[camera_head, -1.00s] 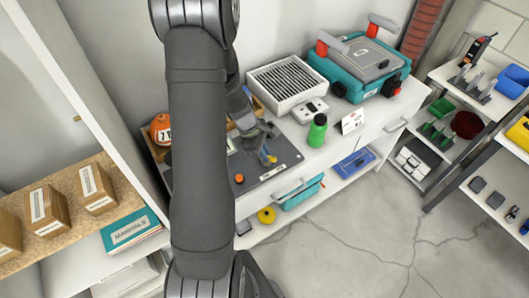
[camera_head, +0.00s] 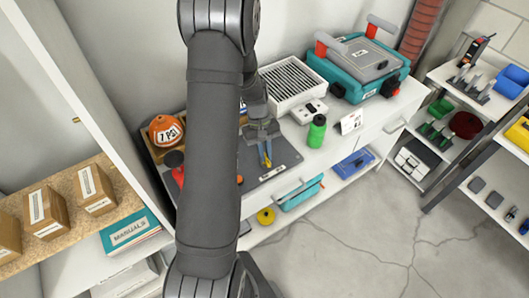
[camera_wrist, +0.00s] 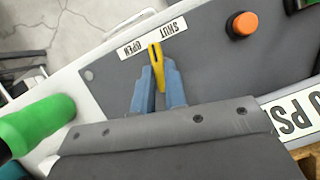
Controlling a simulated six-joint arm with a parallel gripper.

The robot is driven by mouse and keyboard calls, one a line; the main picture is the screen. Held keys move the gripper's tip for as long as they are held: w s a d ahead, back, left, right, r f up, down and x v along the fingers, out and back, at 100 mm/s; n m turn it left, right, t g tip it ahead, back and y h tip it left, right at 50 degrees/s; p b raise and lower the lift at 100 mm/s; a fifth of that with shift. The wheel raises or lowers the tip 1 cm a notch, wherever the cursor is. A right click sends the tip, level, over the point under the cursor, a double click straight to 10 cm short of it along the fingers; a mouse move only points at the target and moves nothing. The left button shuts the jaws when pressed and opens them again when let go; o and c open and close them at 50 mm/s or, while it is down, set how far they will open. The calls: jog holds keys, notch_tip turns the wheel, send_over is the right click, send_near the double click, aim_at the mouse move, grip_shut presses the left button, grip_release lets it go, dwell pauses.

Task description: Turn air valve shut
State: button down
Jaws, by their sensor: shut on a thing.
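The air valve's yellow handle (camera_wrist: 155,66) sits between the two blue fingertips of my gripper (camera_wrist: 158,88) in the wrist view, and the fingers are shut on it. The handle's tip points at the middle of a white label (camera_wrist: 152,39) reading OPEN and SHUT, near the border between the words. The valve body is hidden under my gripper. In the head view my gripper (camera_head: 264,150) is over the dark grey panel (camera_head: 285,168), with a bit of the yellow handle (camera_head: 268,161) showing between its fingers.
An orange button (camera_wrist: 242,25) stands on the panel beside the valve. A green bottle (camera_head: 316,131) stands right of the panel. A white vented box (camera_head: 292,85) and a teal case (camera_head: 357,68) are behind.

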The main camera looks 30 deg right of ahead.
jog(key=m+y, duration=0.1)
jog(key=m, duration=0.2)
jog(key=m+t+y, duration=0.1)
jog(key=m, duration=0.2)
jog(key=shift+d+m, duration=0.2)
jog(key=shift+m, duration=0.1)
jog(key=shift+s+t, duration=0.1)
jog(key=shift+t, duration=0.2)
jog(key=c, duration=1.5)
grip_release()
jog(key=shift+o, duration=0.2)
jog(key=v, duration=1.7)
jog(key=shift+d, duration=0.3)
jog(key=shift+r, duration=0.1)
jog(key=x, duration=1.7)
jog(key=shift+a, duration=0.35)
